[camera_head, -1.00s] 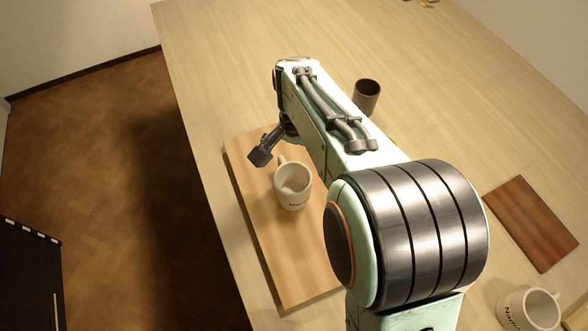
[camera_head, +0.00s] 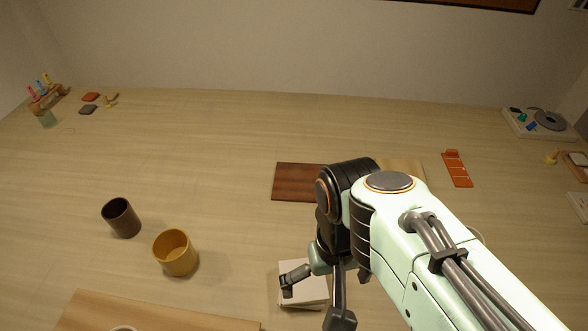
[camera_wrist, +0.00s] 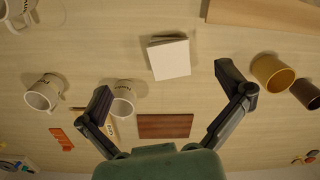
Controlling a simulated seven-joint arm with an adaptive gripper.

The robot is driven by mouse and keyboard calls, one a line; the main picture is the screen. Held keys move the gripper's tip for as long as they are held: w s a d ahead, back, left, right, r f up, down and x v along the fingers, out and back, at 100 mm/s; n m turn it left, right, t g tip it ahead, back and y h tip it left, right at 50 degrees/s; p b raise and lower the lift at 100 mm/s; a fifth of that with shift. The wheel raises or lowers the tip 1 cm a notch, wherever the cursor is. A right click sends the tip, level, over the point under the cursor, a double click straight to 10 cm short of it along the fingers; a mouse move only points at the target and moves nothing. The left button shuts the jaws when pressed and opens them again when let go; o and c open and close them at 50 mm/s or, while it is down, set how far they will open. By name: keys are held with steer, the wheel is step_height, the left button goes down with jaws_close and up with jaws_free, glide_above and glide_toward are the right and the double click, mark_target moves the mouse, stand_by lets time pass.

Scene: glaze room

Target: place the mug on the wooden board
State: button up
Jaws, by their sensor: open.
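My gripper (camera_head: 314,302) is open and empty, over the white block; in the wrist view its fingers (camera_wrist: 169,92) are wide apart. A white mug with lettering (camera_wrist: 42,93) and another white mug (camera_wrist: 122,100) stand left of the fingers' middle in the wrist view. A third pale mug (camera_wrist: 20,12) is cut off at the top left. A red-brown wooden board (camera_head: 292,182) lies bare behind my gripper and shows in the wrist view (camera_wrist: 165,126). A larger light wooden board (camera_head: 165,314) lies at the bottom left, with a cut-off mug rim (camera_head: 124,328) over it.
A yellow cup (camera_head: 175,254) and a dark cup (camera_head: 122,218) stand left of my gripper. A white block (camera_head: 305,284) lies below it. A small light board (camera_head: 405,171) and an orange item (camera_head: 456,169) lie right of the red-brown board.

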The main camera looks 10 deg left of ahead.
steer(key=s+d+f+m, duration=0.2)
steer(key=s+d, duration=0.4)
steer(key=shift+s+d+y, duration=0.2)
steer(key=shift+s+y, duration=0.1)
steer(key=shift+s, duration=0.05)
